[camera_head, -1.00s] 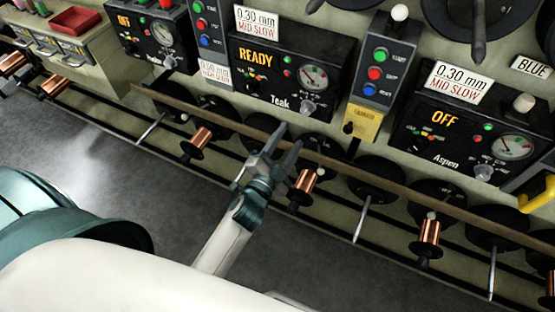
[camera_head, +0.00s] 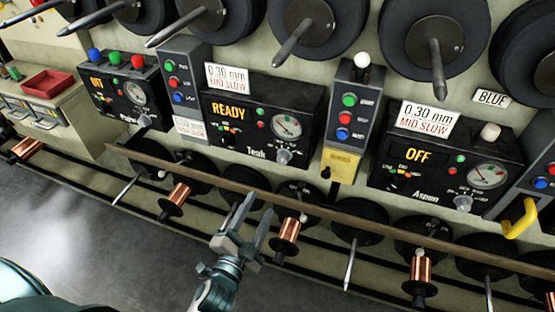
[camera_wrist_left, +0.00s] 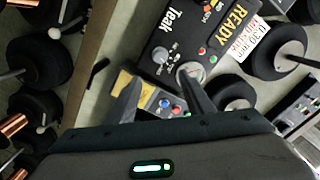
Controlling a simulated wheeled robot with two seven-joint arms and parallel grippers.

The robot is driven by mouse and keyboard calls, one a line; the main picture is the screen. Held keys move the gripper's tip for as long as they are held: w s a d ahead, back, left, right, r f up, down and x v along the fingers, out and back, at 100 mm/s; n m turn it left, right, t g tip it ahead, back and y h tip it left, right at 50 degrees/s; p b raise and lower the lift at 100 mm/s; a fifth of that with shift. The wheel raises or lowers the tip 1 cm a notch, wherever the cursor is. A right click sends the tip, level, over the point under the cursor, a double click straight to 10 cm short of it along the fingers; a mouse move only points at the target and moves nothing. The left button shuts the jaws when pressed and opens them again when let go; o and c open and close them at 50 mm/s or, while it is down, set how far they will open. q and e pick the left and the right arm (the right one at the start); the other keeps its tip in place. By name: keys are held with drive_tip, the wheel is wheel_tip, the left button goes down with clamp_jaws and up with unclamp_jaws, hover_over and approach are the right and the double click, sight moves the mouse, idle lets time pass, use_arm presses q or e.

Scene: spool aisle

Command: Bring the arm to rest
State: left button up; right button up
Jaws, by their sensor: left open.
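My left gripper (camera_head: 250,226) is in the lower middle of the head view, in front of the rail and the lower row of spools. Its two fingers are apart with nothing between them. In the left wrist view the fingers (camera_wrist_left: 160,98) also stand apart, with the Teak panel (camera_wrist_left: 185,45) beyond them. The Teak panel (camera_head: 262,118) reads READY in the head view. A copper spool (camera_head: 287,238) is just right of the gripper; I cannot tell whether they touch. My right gripper is not in view.
A long brown rail (camera_head: 340,217) runs across the machine front. The Aspen panel (camera_head: 440,170) reads OFF. A yellow handle (camera_head: 521,219) sticks out at the right. A red tray (camera_head: 48,83) sits at the far left. Grey floor (camera_head: 110,240) is clear at lower left.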

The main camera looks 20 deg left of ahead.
use_arm(q)
drive_tip(key=shift+f, duration=0.1)
drive_tip(key=s+d+f+n+g+h, duration=0.1)
drive_tip(key=s+f+n+g, duration=0.15)
drive_tip(key=f, duration=1.15)
drive_tip(key=s+d+f+n+g, duration=0.1)
drive_tip(key=s+d+f+g, duration=0.15)
drive_tip(key=f, duration=1.15)
drive_tip(key=s+a+f+n+g, duration=0.2)
drive_tip(key=s+f+n+g, duration=0.2)
drive_tip(key=s+f, duration=1.6)
wheel_tip(320, 180, down, 3)
drive_tip(key=g, duration=0.3)
drive_tip(key=shift+s+a, duration=0.15)
drive_tip(key=shift+a, duration=0.2)
drive_tip(key=shift+r+n, duration=0.1)
drive_tip(key=shift+n, duration=0.15)
